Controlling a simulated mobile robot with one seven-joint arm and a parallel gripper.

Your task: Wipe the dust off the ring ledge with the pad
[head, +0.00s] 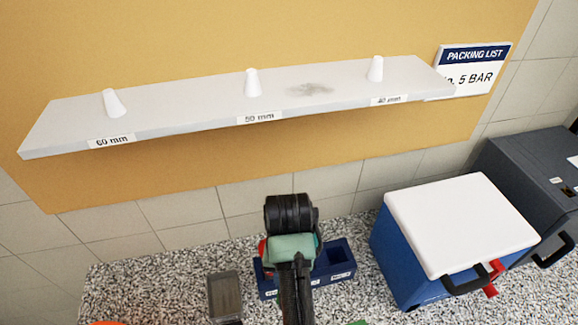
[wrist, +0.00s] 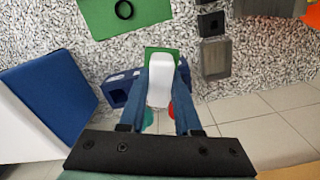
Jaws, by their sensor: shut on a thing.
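The ring ledge (head: 180,112) is a long pale grey shelf on the yellow wall panel, with three white pegs and the labels 60 mm, 50 mm and 40 mm. A greyish-green dust smudge (head: 310,89) lies on its top between the 50 mm and 40 mm pegs. In the wrist view, my gripper (wrist: 162,72) is shut on the pad (wrist: 159,88), a white block with a green end between the blue fingers. In the head view, my arm is below and in front of the ledge, apart from it. The pad and fingertips cannot be made out there.
A blue tray (head: 346,270) and a grey container (head: 224,297) stand on the speckled counter. A blue cooler with a white lid (head: 455,225) and a dark case (head: 520,190) stand at right. A packing list sign (head: 475,70) is beside the ledge's right end.

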